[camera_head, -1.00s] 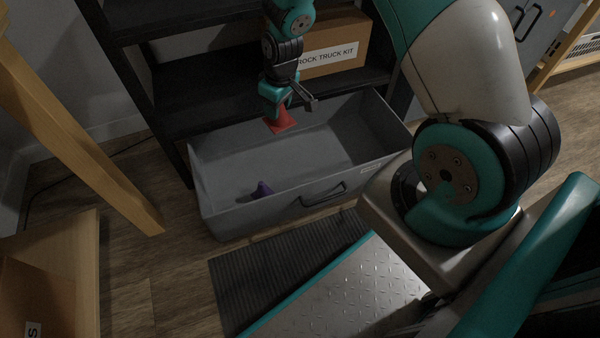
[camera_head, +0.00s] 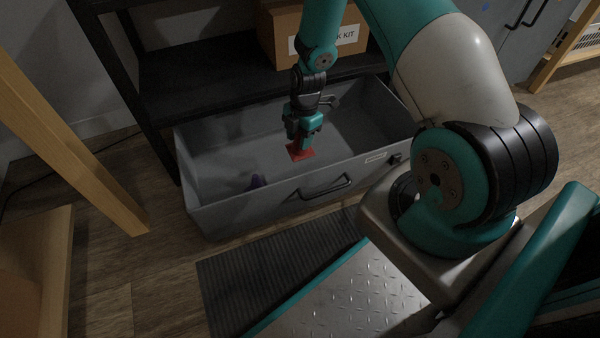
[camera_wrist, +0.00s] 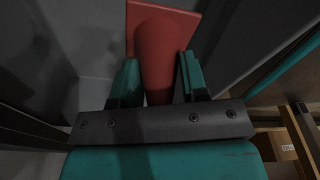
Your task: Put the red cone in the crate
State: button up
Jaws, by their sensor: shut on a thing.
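The red cone (camera_head: 300,152) is held between the fingers of my gripper (camera_head: 304,137), with its square base facing down. In the wrist view the cone (camera_wrist: 165,55) sits between the two teal fingertips of my gripper (camera_wrist: 159,75). The grey crate (camera_head: 235,214) stands on the floor in front of the shelf. The cone is over the crate's opening, near its front wall, apparently low down; I cannot tell whether it touches anything.
A black shelf (camera_head: 205,85) with a labelled cardboard box (camera_head: 283,35) stands behind the crate. A wooden post (camera_head: 75,150) is at the left. A dark ribbed mat (camera_head: 255,275) lies in front of the crate. The crate's right part looks empty.

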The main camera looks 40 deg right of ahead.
notch_tip(320, 180, down, 14)
jog(key=b, duration=0.7)
jog(key=shift+r, duration=0.35)
jog(key=o, duration=0.9)
